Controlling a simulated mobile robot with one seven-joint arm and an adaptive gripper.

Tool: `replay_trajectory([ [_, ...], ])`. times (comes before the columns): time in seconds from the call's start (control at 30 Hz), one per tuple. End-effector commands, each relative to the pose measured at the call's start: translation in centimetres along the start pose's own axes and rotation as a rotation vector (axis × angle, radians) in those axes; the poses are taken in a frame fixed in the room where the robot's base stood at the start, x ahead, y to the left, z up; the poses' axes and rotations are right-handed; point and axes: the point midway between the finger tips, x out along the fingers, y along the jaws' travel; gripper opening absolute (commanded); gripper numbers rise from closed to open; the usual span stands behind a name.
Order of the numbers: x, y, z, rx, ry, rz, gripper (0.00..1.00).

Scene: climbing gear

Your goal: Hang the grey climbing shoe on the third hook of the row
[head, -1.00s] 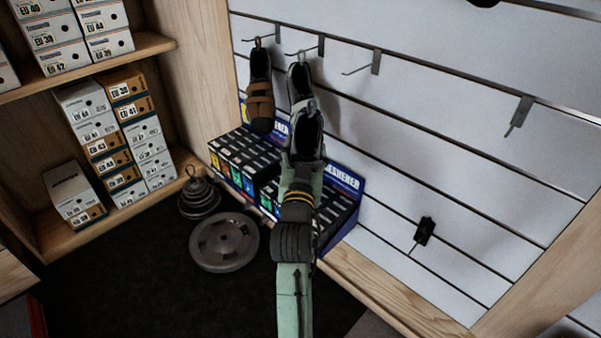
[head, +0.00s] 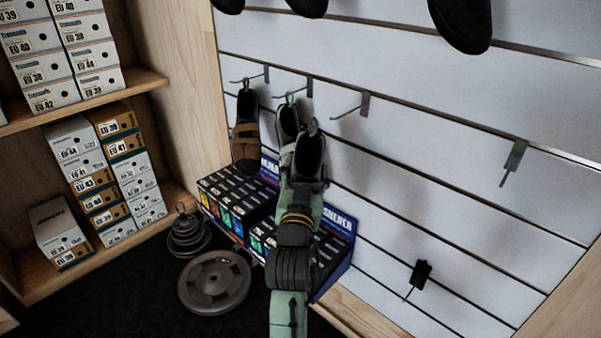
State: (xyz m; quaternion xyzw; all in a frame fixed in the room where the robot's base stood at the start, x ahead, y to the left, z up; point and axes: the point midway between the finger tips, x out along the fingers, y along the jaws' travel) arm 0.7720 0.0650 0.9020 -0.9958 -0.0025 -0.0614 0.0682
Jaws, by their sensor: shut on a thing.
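The grey climbing shoe (head: 308,158) is dark grey, upright, with its opening and a pull loop at the top. My gripper (head: 304,184) is shut on its lower part; the fingertips are mostly hidden by the shoe. The third hook (head: 352,107) of the row is bare and sits up and right of the shoe, apart from it in the picture. A brown shoe (head: 245,143) hangs on the first hook (head: 254,76). A pale grey shoe (head: 287,122) hangs on the second hook (head: 301,91), partly covered by the held shoe.
A bare fourth hook (head: 513,162) is far right, and a small black hook (head: 418,278) sits lower on the slatted wall (head: 440,190). Dark shoes (head: 462,22) show at the top edge. Small display boxes (head: 236,200) stand below the hanging shoes. Weight plates (head: 214,281) lie on the floor.

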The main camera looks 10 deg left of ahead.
Motion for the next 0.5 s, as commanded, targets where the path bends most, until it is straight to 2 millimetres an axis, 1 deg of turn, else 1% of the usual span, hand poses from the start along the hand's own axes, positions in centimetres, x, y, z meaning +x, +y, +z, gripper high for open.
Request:
replay_trajectory([
  [0.5,2.5,1.9,0.1,0.000,0.001,0.001,0.21],
])
